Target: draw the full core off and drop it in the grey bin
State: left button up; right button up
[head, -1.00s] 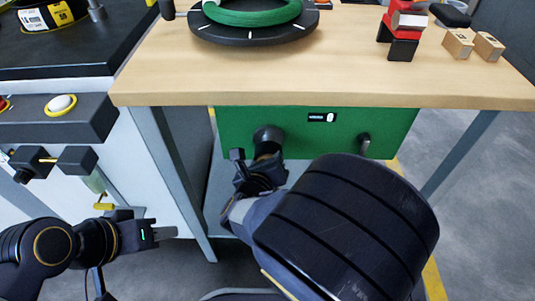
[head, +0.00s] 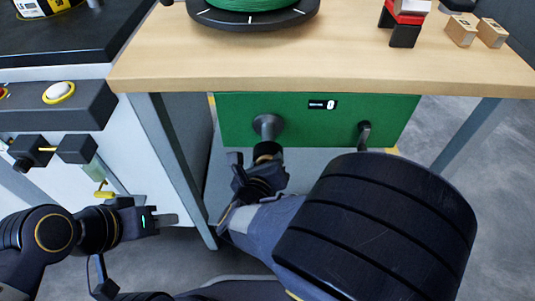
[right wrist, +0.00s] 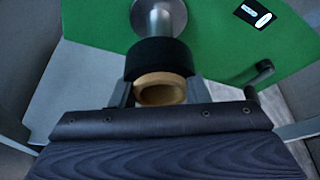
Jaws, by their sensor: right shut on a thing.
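The core shows in the right wrist view as a black-wound roll (right wrist: 158,57) with a tan tube end. It is in line with the metal spindle (right wrist: 158,18) on the green panel, and bare shaft shows behind it. I cannot tell whether the shaft's tip is still inside it. In the head view the core (head: 268,150) is small, just in front of the spindle flange (head: 267,127). My right gripper (head: 257,168) is shut on the core. My left gripper (head: 165,221) is away at the lower left; its finger gap is unclear. I cannot make out the grey bin.
The green panel (head: 310,135) hangs under the wooden bench top (head: 330,60) and has a small display and a dark crank handle (head: 364,135). A turntable with a green coil (head: 250,5) and wooden blocks (head: 461,31) are on top. Bench legs stand either side.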

jog(key=shift+s, duration=0.95)
